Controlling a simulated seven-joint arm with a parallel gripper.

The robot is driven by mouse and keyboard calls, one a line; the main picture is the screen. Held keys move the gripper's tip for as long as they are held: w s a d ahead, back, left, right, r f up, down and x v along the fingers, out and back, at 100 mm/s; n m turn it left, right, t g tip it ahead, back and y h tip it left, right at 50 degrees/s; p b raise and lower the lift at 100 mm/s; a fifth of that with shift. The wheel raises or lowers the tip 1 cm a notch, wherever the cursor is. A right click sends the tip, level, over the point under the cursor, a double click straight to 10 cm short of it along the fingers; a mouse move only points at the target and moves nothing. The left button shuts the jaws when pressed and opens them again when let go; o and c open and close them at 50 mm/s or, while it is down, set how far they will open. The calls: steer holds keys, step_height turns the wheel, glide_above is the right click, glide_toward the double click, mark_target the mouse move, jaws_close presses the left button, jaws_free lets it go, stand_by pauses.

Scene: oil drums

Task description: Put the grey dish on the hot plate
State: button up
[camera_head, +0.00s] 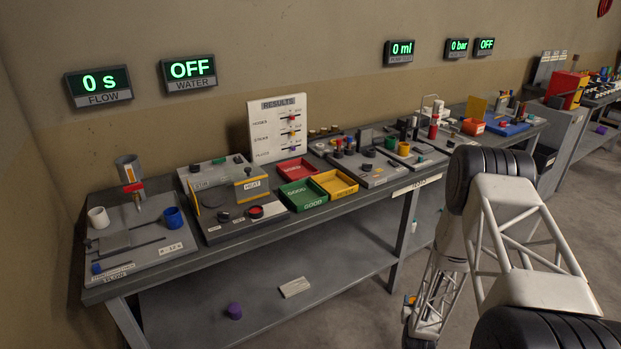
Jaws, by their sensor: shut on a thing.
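The heat station (236,229) is a grey panel on the left half of the bench, with a yellow upright plate and a sign reading HEAT (251,190). Small dark round parts sit on it, one with red on top. I cannot tell which of them is the hot plate. I cannot make out the grey dish anywhere in this view.
Red (293,169), green (302,195) and yellow (334,184) trays lie right of the heat station. The flow station (138,240) with white and blue cups is at the left. A results board (279,125) stands behind. A purple piece (234,311) lies on the lower shelf.

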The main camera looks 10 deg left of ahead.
steer(key=w+a+r+n+g+y, duration=0.1)
steer(key=a+r+n+y, duration=0.25)
steer(key=a+r, duration=0.75)
steer(key=w+a+r+n+g+y, duration=0.1)
steer(key=a+r+n+y, duration=0.25)
steer(key=a+r, duration=0.7)
steer(key=s+a+r+n+g+y, duration=0.2)
steer(key=s+a+r, duration=0.3)
steer(key=a+r, duration=0.3)
steer(key=s+a+r+n+g+y, duration=0.2)
steer(key=a+r, duration=0.6)
steer(key=a, duration=0.6)
steer(key=s+g+y, duration=0.1)
steer(key=s+y, duration=0.1)
steer(key=s, duration=0.1)
steer(key=shift+s, duration=0.25)
steer(key=shift+r, duration=0.1)
steer(key=shift+w+a+f, duration=0.2)
steer(key=shift+w+a, duration=1.05)
steer(key=shift+w, duration=0.75)
steer(key=shift+w+a+f, duration=0.25)
steer(key=shift+w+a, duration=1.05)
steer(key=shift+w, duration=0.75)
steer(key=shift+w+a+f, duration=0.2)
steer(key=shift+w+a, duration=1.05)
steer(key=shift+w, duration=0.75)
steer(key=shift+w, duration=0.1)
